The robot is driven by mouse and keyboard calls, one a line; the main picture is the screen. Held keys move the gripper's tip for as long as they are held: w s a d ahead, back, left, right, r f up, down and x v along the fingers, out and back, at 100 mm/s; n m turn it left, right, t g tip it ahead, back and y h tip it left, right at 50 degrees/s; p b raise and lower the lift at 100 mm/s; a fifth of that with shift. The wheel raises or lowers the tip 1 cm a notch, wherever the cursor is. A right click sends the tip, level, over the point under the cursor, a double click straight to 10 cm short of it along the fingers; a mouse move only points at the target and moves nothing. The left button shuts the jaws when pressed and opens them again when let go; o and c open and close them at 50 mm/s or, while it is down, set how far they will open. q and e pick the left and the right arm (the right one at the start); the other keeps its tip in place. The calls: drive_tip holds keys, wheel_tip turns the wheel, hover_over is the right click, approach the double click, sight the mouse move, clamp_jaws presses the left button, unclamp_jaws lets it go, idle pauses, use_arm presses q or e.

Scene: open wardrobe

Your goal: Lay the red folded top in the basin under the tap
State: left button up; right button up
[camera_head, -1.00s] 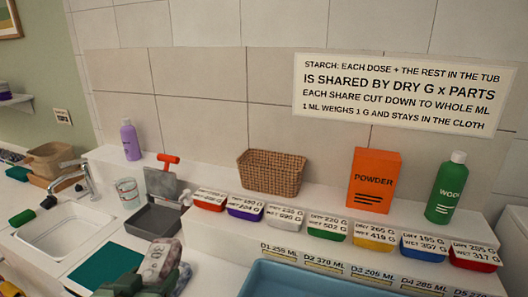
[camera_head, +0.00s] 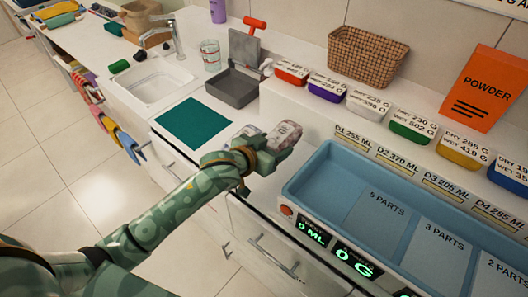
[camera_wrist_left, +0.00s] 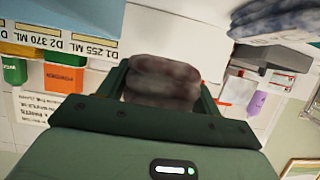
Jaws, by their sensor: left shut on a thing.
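My left gripper (camera_head: 270,148) is shut on a folded bundle, mottled dull red and grey, which I take for the red folded top (camera_head: 285,135). In the left wrist view the top (camera_wrist_left: 162,80) sits between the fingers. It is over the counter, left of the blue tub; I cannot tell its exact height. The white basin (camera_head: 125,98) under the grey tap (camera_head: 176,42) is at the upper left, apart from the gripper, and looks empty except for the tap over it. My right gripper is not in view.
A green mat (camera_head: 194,123) and a grey box with raised lid (camera_head: 232,88) lie between basin and gripper. A bluish-grey folded cloth (camera_wrist_left: 275,20) is near the held top. The blue tub (camera_head: 330,170) is at right; labelled coloured containers (camera_head: 328,87) line the back.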

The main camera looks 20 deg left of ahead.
sight(275, 177)
use_arm(q)
drive_tip(key=f+b, duration=0.1)
drive_tip(key=f, duration=0.2)
drive_tip(key=f+b, duration=0.1)
drive_tip(key=f, duration=0.2)
drive_tip(key=d+f+b, duration=0.1)
drive_tip(key=f+b, duration=0.1)
drive_tip(key=f, duration=0.1)
drive_tip(key=shift+f, duration=0.35)
drive_tip(key=shift+w+f, duration=0.1)
drive_tip(key=shift+f, duration=0.2)
drive_tip(key=shift+f, duration=0.2)
drive_tip(key=o, duration=1.1)
drive_tip(key=shift+c, duration=0.2)
